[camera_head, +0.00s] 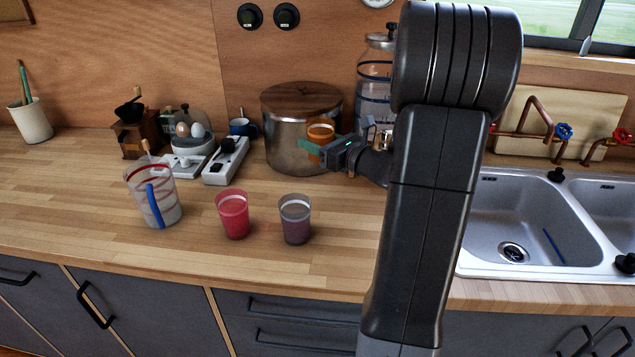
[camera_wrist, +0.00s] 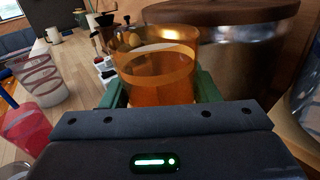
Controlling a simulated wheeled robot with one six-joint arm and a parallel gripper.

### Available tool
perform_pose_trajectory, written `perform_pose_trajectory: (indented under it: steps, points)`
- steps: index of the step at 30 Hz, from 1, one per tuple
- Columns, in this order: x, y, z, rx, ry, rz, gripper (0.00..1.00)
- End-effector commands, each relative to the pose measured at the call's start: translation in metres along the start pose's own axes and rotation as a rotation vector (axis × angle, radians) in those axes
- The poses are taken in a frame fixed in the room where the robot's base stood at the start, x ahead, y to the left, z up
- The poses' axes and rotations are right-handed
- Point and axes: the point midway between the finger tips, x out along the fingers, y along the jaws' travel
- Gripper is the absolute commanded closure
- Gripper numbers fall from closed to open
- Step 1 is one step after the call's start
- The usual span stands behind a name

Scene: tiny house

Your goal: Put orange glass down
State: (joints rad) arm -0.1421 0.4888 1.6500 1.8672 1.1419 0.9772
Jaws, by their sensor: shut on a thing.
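The orange glass (camera_head: 320,133) is in my gripper (camera_head: 312,149), in front of the large metal pot with a wooden lid. The orange glass also shows close up in the wrist view (camera_wrist: 158,70), upright between the green fingers of my gripper (camera_wrist: 160,92). My gripper is shut on it. In the head view the glass appears over the worktop (camera_head: 260,185); I cannot tell whether its base touches the wood. Its lower part is hidden by my gripper in both views.
A red glass (camera_head: 233,215), a purple-grey glass (camera_head: 295,220) and a striped jug (camera_head: 153,195) stand on the worktop to the left. The metal pot (camera_head: 290,150) is close behind. A sink (camera_head: 515,215) is at right.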

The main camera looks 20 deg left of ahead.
Motion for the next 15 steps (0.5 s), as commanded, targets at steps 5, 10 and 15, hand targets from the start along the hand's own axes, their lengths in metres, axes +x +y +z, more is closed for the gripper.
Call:
perform_pose_trajectory:
  steps: [5, 10, 15]
  points:
    - [0.0, -0.001, -0.036, 0.006, 0.003, 0.0, 0.74]
    - [0.0, -0.002, -0.055, 0.003, 0.002, 0.0, 0.74]
    - [0.0, -0.002, -0.067, 0.003, 0.001, 0.0, 0.74]
